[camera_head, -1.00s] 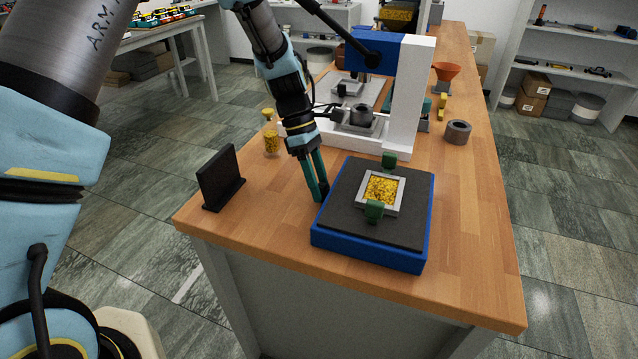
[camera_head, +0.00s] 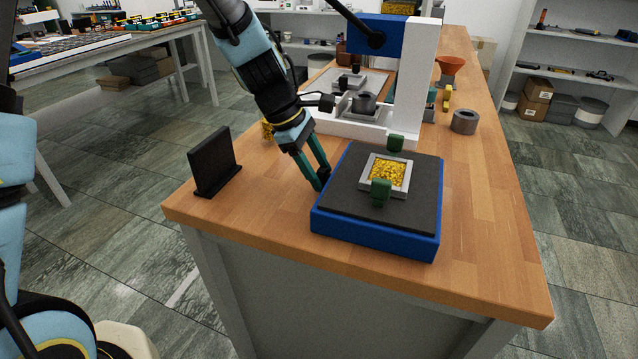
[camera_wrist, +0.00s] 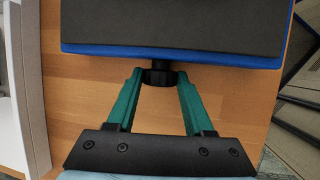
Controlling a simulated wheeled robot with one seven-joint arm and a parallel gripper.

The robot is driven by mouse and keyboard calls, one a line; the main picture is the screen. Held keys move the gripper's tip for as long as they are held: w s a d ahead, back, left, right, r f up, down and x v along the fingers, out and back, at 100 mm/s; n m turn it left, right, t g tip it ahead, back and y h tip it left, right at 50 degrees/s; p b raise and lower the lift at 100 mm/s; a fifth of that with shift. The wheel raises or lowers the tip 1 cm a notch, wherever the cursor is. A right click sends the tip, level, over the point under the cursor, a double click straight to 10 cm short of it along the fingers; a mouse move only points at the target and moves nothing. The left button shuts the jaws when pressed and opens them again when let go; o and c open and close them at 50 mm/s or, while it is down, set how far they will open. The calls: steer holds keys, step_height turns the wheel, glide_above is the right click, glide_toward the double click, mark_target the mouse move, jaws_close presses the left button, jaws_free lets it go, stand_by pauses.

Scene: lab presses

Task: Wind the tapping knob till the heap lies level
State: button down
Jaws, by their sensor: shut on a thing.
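The blue tapping base (camera_head: 376,236) with a dark grey top stands near the front of the wooden bench. On it a light grey square frame (camera_head: 366,182) holds yellow granules (camera_head: 388,173), between two green clamps (camera_head: 381,192). The granules look roughly flat, but I cannot tell whether they are level. A black knob (camera_wrist: 160,77) sticks out of the base's side in the wrist view. My gripper (camera_head: 320,178) reaches down to that side. Its green fingers are shut on the knob, which shows between the fingertips in the wrist view (camera_wrist: 159,72).
A black upright plate (camera_head: 214,162) stands to the left on the bench. A white and blue press (camera_head: 405,85) stands behind the base, with a grey ring (camera_head: 464,122) to its right. The bench right of the base is clear.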

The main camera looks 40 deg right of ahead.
steer(key=shift+a+f+t+h+b, duration=0.1)
steer(key=shift+f+t+h+b, duration=0.2)
steer(key=shift+b, duration=0.9)
steer(key=shift+r+h+b, duration=0.3)
steer(key=shift+b, duration=0.05)
steer(key=shift+c, duration=1.5)
jaws_free()
steer(key=shift+r, duration=0.1)
steer(key=v, duration=1)
steer(key=shift+a+r, duration=0.2)
steer(key=shift+r, duration=0.1)
